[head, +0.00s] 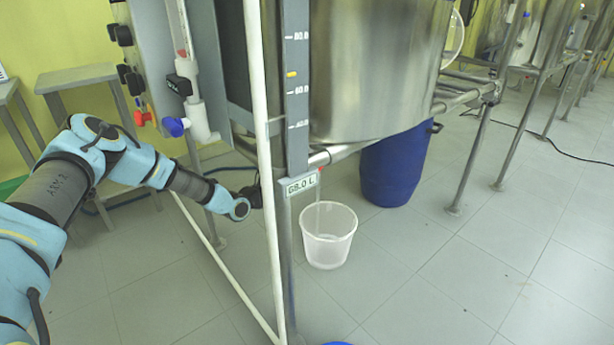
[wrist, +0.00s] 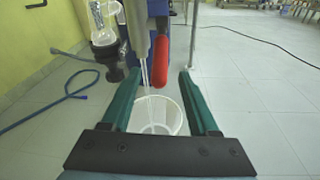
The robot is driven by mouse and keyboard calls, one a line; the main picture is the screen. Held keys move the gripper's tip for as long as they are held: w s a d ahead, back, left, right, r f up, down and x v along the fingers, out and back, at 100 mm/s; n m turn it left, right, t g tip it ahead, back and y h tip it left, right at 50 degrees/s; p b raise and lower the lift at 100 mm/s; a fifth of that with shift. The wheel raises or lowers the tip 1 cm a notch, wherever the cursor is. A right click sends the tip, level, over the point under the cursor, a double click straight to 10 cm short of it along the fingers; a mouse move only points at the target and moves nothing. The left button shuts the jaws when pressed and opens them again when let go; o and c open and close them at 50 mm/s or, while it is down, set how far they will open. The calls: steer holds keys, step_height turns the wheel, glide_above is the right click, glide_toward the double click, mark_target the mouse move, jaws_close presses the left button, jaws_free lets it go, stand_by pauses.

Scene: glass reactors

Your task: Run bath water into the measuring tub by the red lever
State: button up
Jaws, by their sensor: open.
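The measuring tub (head: 328,250) is a clear white bucket on the floor under the steel vessel's pipe. In the wrist view the tub (wrist: 172,116) shows below and between my fingers. The red lever (wrist: 156,93) hangs down beside a steel spout (wrist: 142,45), between my two green fingers. A thin pale stream, which looks like water, runs from the spout into the tub. My gripper (wrist: 158,74) is open around the lever, with gaps on both sides. In the head view its fingers are mostly hidden behind the frame posts; a small red bit of the lever (head: 321,169) shows.
A steel bath vessel (head: 375,70) stands above, with a level scale (head: 296,90) and a sign (head: 301,184) that seems to read 68.0 L. A blue barrel (head: 395,170) stands behind the tub. A white post (head: 262,150) crosses before my arm.

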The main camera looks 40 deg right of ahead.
steer(key=shift+s+a+r, duration=0.1)
steer(key=shift+a+r, duration=0.05)
steer(key=shift+a, duration=0.85)
steer(key=shift+a+r, duration=0.1)
steer(key=shift+a, duration=0.9)
steer(key=s+a+r+m+y, duration=0.3)
steer(key=a+r+m+y, duration=0.25)
steer(key=a, duration=1.25)
steer(key=s+a+r+m+t+y, duration=0.15)
steer(key=a+r+m+y, duration=0.45)
steer(key=a, duration=1.2)
steer(key=s+a+r+m+g+y, duration=0.1)
steer(key=s+a+r+m+y, duration=0.4)
steer(key=a, duration=1.4)
step_height(320, 180, up, 20)
steer(key=w+m+p, duration=0.1)
steer(key=p, duration=1.6)
steer(key=shift+w+m, duration=0.3)
steer(key=shift+m, duration=0.05)
steer(key=shift+t, duration=0.25)
